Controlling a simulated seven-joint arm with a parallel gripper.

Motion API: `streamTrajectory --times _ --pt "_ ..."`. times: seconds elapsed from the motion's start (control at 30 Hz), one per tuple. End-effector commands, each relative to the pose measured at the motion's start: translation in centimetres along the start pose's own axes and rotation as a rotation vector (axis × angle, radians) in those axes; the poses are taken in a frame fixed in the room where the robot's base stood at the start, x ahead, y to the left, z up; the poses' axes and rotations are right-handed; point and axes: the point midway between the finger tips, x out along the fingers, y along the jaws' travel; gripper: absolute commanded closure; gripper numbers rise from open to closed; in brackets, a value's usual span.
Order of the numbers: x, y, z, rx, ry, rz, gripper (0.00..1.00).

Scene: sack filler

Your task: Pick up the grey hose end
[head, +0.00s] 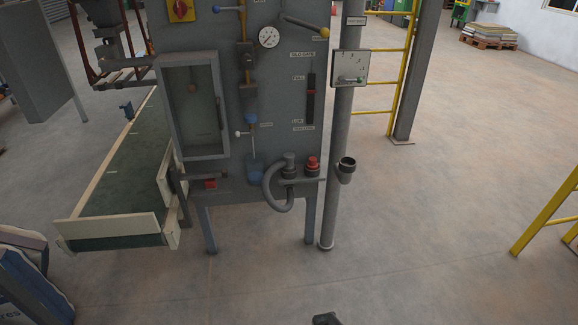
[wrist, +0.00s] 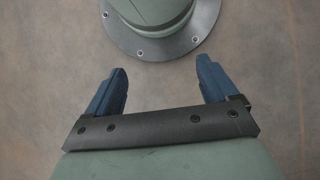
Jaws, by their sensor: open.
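The grey hose (head: 268,190) hangs in a curved loop low on the front of the grey machine. A grey fitting that looks like the hose end (head: 289,161) stands upright in a bracket beside a red-topped fitting (head: 312,163). How the loop joins it is too small to tell. My gripper (wrist: 163,86) shows in the wrist view with its two blue fingers wide apart and nothing between them. It points at bare floor, and the hose is not in that view.
A grey post (head: 341,120) with an open dark-rimmed cup (head: 347,165) stands right of the hose. A green conveyor (head: 120,190) with pale side boards lies left of the machine. Yellow rails (head: 545,215) stand at far right. The floor in front is mostly clear.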

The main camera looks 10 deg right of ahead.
Motion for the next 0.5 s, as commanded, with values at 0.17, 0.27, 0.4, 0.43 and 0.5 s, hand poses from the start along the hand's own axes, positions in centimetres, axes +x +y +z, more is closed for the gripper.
streamTrajectory --times 0.17,0.27,0.4,0.43,0.5 --pt "-3.7 -0.6 -7.4 0.156 0.061 -0.017 0.13" --pt "-6.3 -0.8 -11.0 0.247 0.093 -0.030 0.13" --pt "-10.4 -1.1 -15.9 0.375 0.135 -0.053 0.13" --pt "-11.3 -1.2 -16.9 0.402 0.143 -0.059 0.13" --pt "-13.6 -1.3 -19.1 0.465 0.162 -0.073 0.13"
